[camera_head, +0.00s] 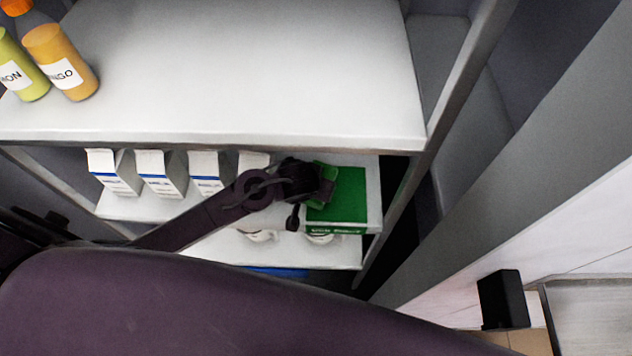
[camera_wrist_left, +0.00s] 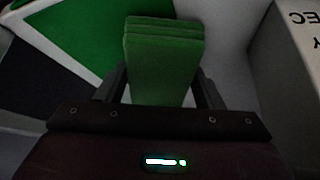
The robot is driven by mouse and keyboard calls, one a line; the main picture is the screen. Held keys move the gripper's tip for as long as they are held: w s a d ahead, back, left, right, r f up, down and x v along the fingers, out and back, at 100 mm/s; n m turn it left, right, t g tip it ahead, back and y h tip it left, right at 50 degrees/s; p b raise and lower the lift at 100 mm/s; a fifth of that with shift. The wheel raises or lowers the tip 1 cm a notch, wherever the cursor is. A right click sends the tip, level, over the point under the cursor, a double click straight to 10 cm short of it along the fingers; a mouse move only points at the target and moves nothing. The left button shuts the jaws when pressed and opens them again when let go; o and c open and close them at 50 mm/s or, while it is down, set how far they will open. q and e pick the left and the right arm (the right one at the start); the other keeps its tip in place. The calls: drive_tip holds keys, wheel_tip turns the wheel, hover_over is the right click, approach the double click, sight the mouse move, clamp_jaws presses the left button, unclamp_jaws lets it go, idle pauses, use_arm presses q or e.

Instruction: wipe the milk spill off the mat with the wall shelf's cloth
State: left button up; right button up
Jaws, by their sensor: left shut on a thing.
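My left gripper (camera_head: 312,184) reaches onto the middle shelf of a shelf unit. It is shut on a folded green cloth (camera_wrist_left: 164,50); in the head view a small edge of the cloth (camera_head: 328,180) shows beside the gripper. In the left wrist view the gripper (camera_wrist_left: 163,90) has one finger on each side of the cloth, which shows several stacked layers. I cannot tell whether the cloth touches the shelf. The mat, the milk spill and my right gripper are not in view.
A green-topped box (camera_head: 350,195) lies close to the gripper. White cartons (camera_head: 161,174) stand left of it. The upper shelf board (camera_head: 240,70) overhangs, with a mango bottle (camera_head: 62,62) at its left. White cups (camera_head: 318,238) stand below.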

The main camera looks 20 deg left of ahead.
use_arm(q)
drive_tip(key=shift+f, duration=0.4)
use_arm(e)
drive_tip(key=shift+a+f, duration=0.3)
use_arm(q)
drive_tip(key=shift+d, duration=0.15)
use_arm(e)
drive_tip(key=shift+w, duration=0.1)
use_arm(q)
drive_tip(key=shift+w+d+r+b, duration=0.1)
drive_tip(key=shift+w+d+b, duration=0.15)
drive_tip(key=shift+d, duration=0.35)
drive_tip(key=shift+w+d+f+b, duration=0.1)
drive_tip(key=shift+d+b, duration=0.1)
drive_tip(key=shift+d, duration=0.4)
drive_tip(key=shift+w+d+r+b, duration=0.1)
drive_tip(key=shift+w+d+b, duration=0.15)
drive_tip(key=shift+d, duration=0.35)
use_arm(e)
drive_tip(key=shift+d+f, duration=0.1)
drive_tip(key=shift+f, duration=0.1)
